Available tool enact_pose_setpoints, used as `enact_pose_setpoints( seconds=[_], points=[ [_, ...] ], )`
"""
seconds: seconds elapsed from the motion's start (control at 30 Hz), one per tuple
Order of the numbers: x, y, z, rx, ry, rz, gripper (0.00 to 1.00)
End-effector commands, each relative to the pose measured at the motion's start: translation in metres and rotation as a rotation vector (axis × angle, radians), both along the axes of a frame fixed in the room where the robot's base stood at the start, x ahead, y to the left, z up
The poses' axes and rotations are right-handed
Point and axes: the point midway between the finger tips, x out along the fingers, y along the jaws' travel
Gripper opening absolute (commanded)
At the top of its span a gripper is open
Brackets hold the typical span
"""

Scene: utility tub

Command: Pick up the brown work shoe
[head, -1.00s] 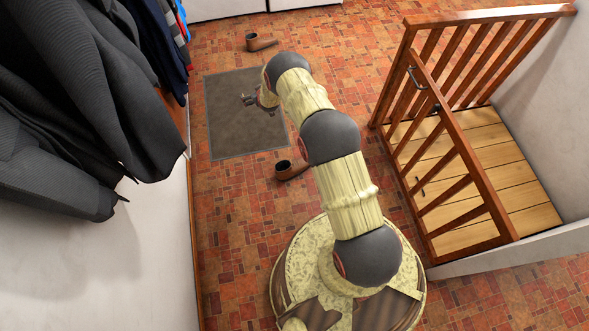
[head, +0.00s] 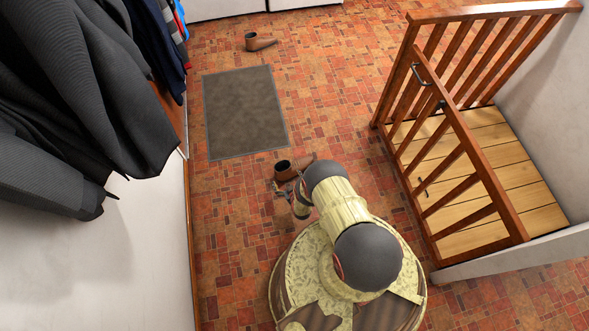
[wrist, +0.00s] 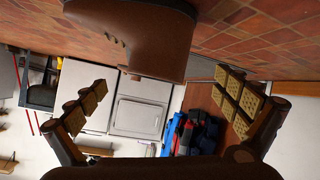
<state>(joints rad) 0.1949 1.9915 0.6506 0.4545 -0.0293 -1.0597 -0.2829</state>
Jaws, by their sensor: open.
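A brown work shoe (head: 284,171) lies on the tiled floor just in front of my base, its dark opening facing up and its toe to the right, partly behind my arm. A second brown shoe (head: 258,43) lies farther off, beyond the mat. My gripper (head: 281,189) is low beside the near shoe, on its near side. In the wrist view a brown shoe (wrist: 150,32) shows large at the top, upside down in the picture. The open fingers of my gripper (wrist: 165,92) spread left and right below it, with nothing between them. I see no contact with the shoe.
A grey mat (head: 243,112) lies beyond the near shoe. Dark coats (head: 80,90) hang on the left wall. A wooden gate and railing (head: 460,150) close off a wooden landing on the right. Tiled floor is free between mat and railing.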

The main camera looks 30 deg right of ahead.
Motion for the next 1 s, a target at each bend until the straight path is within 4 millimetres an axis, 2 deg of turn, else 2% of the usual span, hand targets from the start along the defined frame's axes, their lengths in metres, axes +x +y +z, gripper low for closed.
enact_pose_setpoints(
  seconds=[0.6,0.9,1.0],
  points=[
    [0.063,-0.012,-0.032,-0.001,-0.002,0.000,1.00],
    [0.068,-0.013,-0.031,0.000,-0.001,0.000,1.00],
    [0.068,-0.013,-0.031,-0.001,-0.001,-0.001,0.95]
  ],
)
